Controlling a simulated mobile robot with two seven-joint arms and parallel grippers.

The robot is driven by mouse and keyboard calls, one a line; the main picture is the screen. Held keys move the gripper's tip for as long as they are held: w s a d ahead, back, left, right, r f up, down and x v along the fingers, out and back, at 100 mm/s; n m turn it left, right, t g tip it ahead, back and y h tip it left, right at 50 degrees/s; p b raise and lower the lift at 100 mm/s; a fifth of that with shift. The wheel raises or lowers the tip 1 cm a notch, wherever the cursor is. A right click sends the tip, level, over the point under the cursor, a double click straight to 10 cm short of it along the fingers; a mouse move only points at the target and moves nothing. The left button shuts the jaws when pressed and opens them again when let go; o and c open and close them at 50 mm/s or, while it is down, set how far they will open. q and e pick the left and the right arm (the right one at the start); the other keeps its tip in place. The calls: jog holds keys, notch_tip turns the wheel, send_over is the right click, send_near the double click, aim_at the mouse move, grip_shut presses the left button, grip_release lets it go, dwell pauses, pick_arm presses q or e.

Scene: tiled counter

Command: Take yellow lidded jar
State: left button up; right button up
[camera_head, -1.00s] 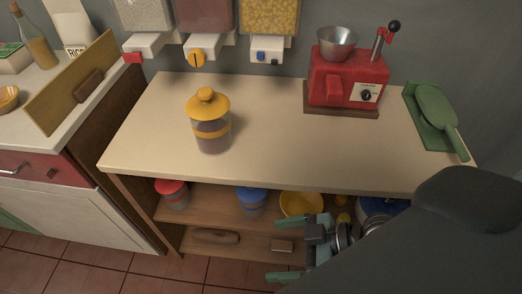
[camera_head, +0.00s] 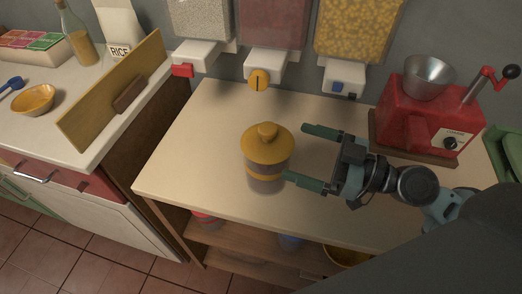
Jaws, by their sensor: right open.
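The yellow lidded jar (camera_head: 267,160) stands upright on the cream tabletop (camera_head: 215,125). It has a yellow lid with a round knob, a clear body and a yellow band. My right gripper (camera_head: 305,154) is just to the right of the jar, with its two green-tipped fingers spread apart and pointing left at it. The nearer fingertip is close to the jar's lower right side; I cannot tell whether it touches. Nothing is between the fingers. My left gripper is not in view.
A red grinder (camera_head: 420,118) with a metal bowl stands to the right, behind my right arm. Wall dispensers (camera_head: 273,30) hang over the back edge. A wooden board (camera_head: 112,92) stands on the left counter. The tabletop left of the jar is clear.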

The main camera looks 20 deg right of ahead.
aim_at(268, 147)
jog(key=shift+s+r, duration=0.1)
jog(key=shift+s, duration=0.1)
jog(key=shift+a+r, duration=0.1)
jog(key=shift+a, duration=0.1)
jog(key=shift+w+a+r+p, duration=0.1)
jog(key=shift+w+a+p, duration=0.2)
jog(key=shift+p, duration=0.25)
jog(key=shift+w+a+p, duration=0.35)
jog(key=shift+w+a, duration=0.05)
jog(key=shift+a, duration=0.05)
jog(key=shift+a+f, duration=0.1)
jog(key=shift+f, duration=0.15)
jog(key=shift+w+a+p, duration=0.25)
jog(key=shift+a+p, duration=0.1)
jog(key=p+x, duration=0.2)
jog(key=x, duration=0.1)
jog(key=shift+a, duration=0.25)
jog(key=shift+w+a+f, duration=0.15)
jog(key=shift+w+a, duration=0.05)
jog(key=shift+a, duration=0.05)
jog(key=shift+w+a+f, duration=0.1)
jog(key=shift+a+f, duration=0.05)
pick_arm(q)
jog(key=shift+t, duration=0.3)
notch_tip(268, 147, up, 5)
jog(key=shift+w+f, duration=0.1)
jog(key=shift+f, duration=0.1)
